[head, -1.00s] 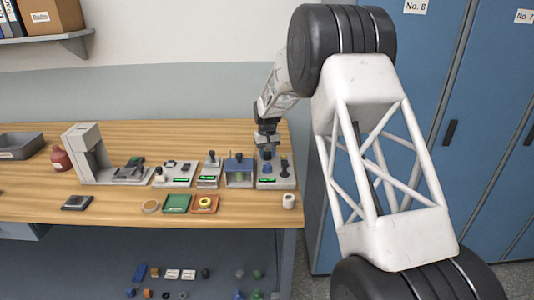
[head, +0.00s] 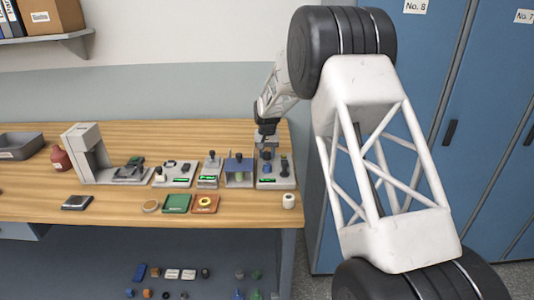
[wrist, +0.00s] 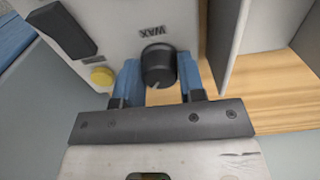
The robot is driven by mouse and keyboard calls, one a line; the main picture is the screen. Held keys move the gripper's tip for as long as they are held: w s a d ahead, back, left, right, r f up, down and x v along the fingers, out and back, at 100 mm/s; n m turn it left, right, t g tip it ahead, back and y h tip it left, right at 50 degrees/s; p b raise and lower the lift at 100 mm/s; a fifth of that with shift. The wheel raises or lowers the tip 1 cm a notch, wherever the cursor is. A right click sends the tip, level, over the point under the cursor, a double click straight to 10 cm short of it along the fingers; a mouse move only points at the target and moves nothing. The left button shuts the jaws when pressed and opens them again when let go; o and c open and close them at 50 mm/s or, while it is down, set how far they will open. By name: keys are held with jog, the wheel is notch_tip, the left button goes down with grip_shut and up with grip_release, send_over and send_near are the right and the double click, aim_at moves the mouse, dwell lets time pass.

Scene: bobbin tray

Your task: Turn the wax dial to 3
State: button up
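The wax dial (wrist: 158,66) is a round black knob with a pale pointer mark, below an upside-down "WAX" label (wrist: 152,32) on a light grey panel (wrist: 115,20). My gripper (wrist: 160,80) has its two blue fingers on opposite sides of the dial, with no clear gap, and looks shut on it. The scale numbers cannot be read. In the head view my gripper (head: 267,152) is down at the rightmost grey station (head: 284,184), and hides most of the dial there.
A black lever (wrist: 62,30) and a yellow round button (wrist: 102,77) are near the dial. A white cylinder (head: 288,201) stands at the front right.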

aim_at(267, 152)
jog(key=o, duration=0.4)
jog(key=shift+r, duration=0.1)
jog(key=shift+r, duration=3.8)
